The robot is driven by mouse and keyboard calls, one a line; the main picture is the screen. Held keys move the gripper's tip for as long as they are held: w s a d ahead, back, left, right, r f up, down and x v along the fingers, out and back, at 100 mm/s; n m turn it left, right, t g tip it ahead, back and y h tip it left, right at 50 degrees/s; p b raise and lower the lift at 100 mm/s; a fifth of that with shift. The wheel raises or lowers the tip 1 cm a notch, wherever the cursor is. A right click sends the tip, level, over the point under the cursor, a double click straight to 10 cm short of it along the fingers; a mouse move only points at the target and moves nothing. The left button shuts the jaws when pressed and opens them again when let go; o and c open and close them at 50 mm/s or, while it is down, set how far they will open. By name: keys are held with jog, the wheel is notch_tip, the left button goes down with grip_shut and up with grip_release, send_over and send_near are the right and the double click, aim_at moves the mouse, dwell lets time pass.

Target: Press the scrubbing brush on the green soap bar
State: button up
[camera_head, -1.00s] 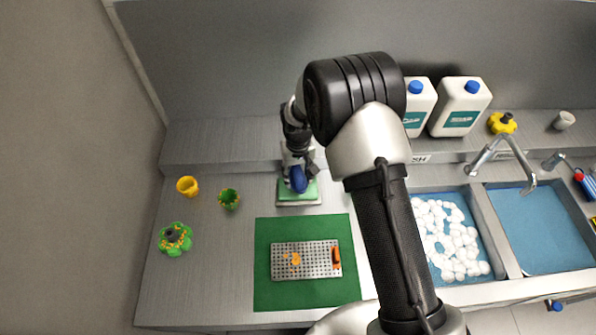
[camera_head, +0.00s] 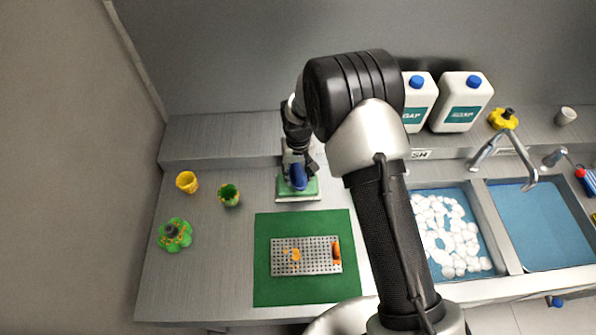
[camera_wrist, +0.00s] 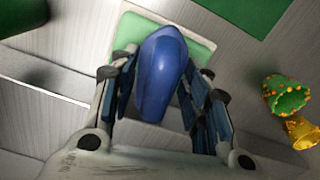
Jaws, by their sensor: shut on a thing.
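My gripper (camera_wrist: 162,95) is shut on the scrubbing brush, whose blue body (camera_wrist: 160,72) sits between the fingers in the wrist view. In the head view the blue brush (camera_head: 298,177) is over the green soap bar (camera_head: 312,188), which lies in a pale tray (camera_head: 299,200) at the back of the counter. The soap bar also shows behind the brush in the wrist view (camera_wrist: 133,32). The underside of the brush is hidden, so I cannot tell for certain whether it touches the soap.
A green mat (camera_head: 305,293) with a perforated metal tray (camera_head: 306,268) bearing orange bits lies in front. A yellow cup (camera_head: 187,182), a green cup (camera_head: 229,195) and a green part (camera_head: 174,235) stand left. Soap jugs (camera_head: 461,102) and sinks (camera_head: 537,225) are right.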

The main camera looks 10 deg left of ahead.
jog(key=shift+f+b, duration=0.35)
jog(key=shift+f, duration=0.1)
dwell(0.3)
